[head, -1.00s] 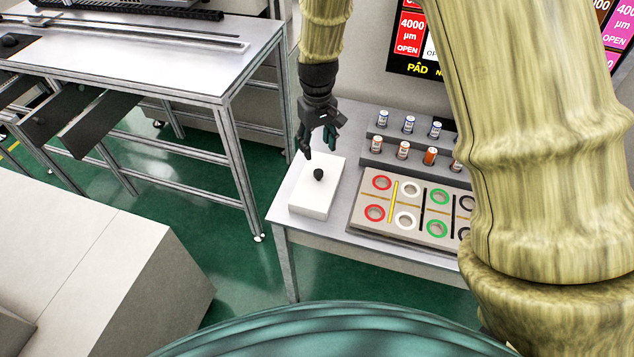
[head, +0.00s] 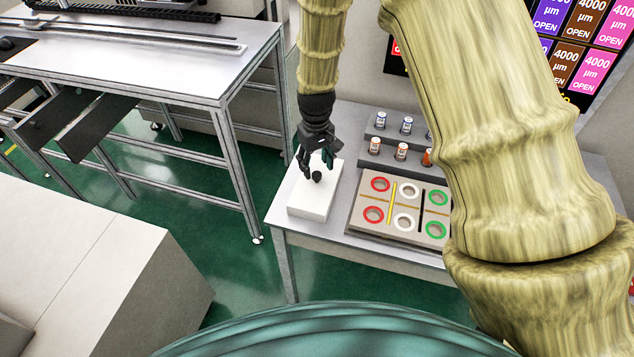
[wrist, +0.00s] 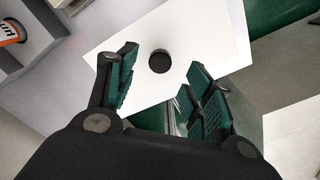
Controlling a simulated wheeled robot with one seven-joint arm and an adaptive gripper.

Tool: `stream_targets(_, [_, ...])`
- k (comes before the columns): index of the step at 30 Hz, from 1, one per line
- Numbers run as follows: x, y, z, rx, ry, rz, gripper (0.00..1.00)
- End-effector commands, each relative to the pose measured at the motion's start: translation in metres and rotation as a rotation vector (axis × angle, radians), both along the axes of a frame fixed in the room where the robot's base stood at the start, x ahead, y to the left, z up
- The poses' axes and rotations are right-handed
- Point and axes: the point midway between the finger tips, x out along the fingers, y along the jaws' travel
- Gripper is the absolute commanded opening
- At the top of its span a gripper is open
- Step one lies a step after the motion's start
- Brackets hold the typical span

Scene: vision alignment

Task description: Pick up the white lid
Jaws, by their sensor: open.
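The white lid (head: 308,204) is a flat white rectangular block at the left end of the grey table, with a round black knob (head: 317,177) on top. In the wrist view the lid (wrist: 215,35) lies beyond my fingers, and its knob (wrist: 159,61) shows in the gap between them. My gripper (head: 317,168) is open and empty, close above the knob. In the wrist view my gripper (wrist: 158,88) has green finger pads on both sides, apart from the knob. Whether the fingertips reach down to the knob's height is hard to tell.
A tray (head: 352,222) with red, white and green rings lies right of the lid on the table (head: 290,240). A grey rack (head: 386,160) with several small vials stands behind it. A separate workbench (head: 190,60) is at the left, with green floor between.

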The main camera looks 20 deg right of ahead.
Motion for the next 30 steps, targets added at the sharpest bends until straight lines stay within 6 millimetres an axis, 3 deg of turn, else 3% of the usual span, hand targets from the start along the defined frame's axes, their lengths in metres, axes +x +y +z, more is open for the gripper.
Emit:
stream_targets(15, [-0.005, -0.002, -0.043, 0.0, 0.003, 0.0, 0.51])
stream_targets(27, [-0.005, -0.002, -0.049, 0.0, 0.0, 0.0, 0.51])
stream_targets(30, [-0.005, -0.002, -0.049, 0.0, 0.0, 0.0, 0.33])
